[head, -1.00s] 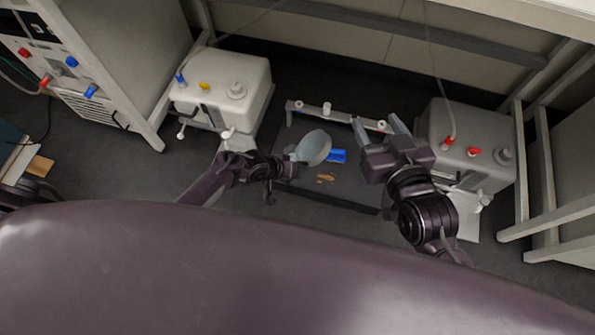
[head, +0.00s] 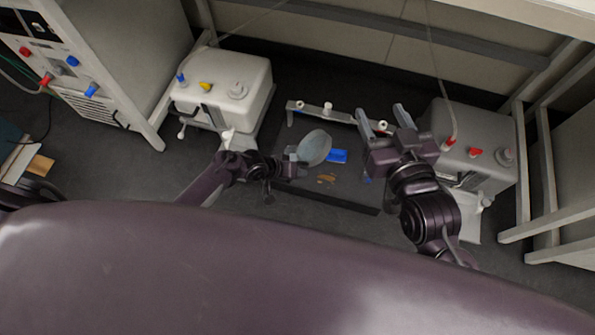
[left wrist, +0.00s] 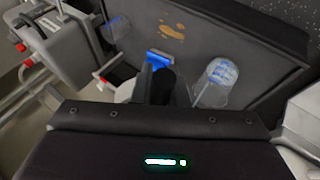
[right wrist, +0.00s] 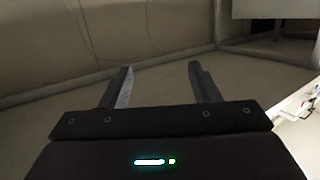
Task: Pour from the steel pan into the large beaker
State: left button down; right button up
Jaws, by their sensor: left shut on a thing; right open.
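My left gripper (head: 298,158) is shut at the near left edge of a round grey-blue dish (head: 315,147), which looks like the steel pan and is held over the dark mat. What is inside the pan cannot be made out. In the left wrist view a large clear beaker (left wrist: 217,82) with blue marks shows right of the fingers, and a smaller clear vessel (left wrist: 115,27) is further off. The large beaker cannot be told clearly in the head view. My right gripper (head: 384,119) is open and empty, right of the pan; its spread fingers also show in the right wrist view (right wrist: 161,83).
A blue object (head: 337,156) and a brown patch (head: 326,178) lie on the dark mat (head: 340,196). A pale rail (head: 345,117) stands behind. A white machine (head: 228,85) is at the left, a grey machine (head: 475,125) close beside my right arm.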

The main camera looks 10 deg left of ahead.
pick_arm(q)
jog(key=shift+a+h+b, duration=0.2)
jog(key=shift+h+b, duration=0.1)
jog(key=shift+b, duration=0.05)
pick_arm(e)
jog(key=shift+w+r+t+y, duration=0.2)
jog(key=shift+r+t, duration=0.2)
jog(key=shift+r, duration=0.45)
jog(key=shift+w+r+t+y, duration=0.15)
jog(key=shift+r+t, duration=0.25)
jog(key=shift+r, duration=0.45)
jog(key=shift+w+r+t+y, duration=0.1)
jog(key=shift+r+t+y, duration=0.25)
jog(key=shift+r, duration=0.5)
jog(key=shift+r, duration=0.1)
pick_arm(q)
jog(key=shift+a+b, duration=0.1)
jog(key=shift+b, duration=0.2)
jog(key=shift+h, duration=0.3)
pick_arm(e)
jog(key=r+t, duration=0.1)
jog(key=r, duration=0.2)
jog(key=r+t, duration=0.1)
jog(key=r, duration=0.1)
jog(key=shift+d+t+y, duration=0.3)
jog(key=shift+t, duration=0.05)
jog(key=shift+s+r, duration=0.1)
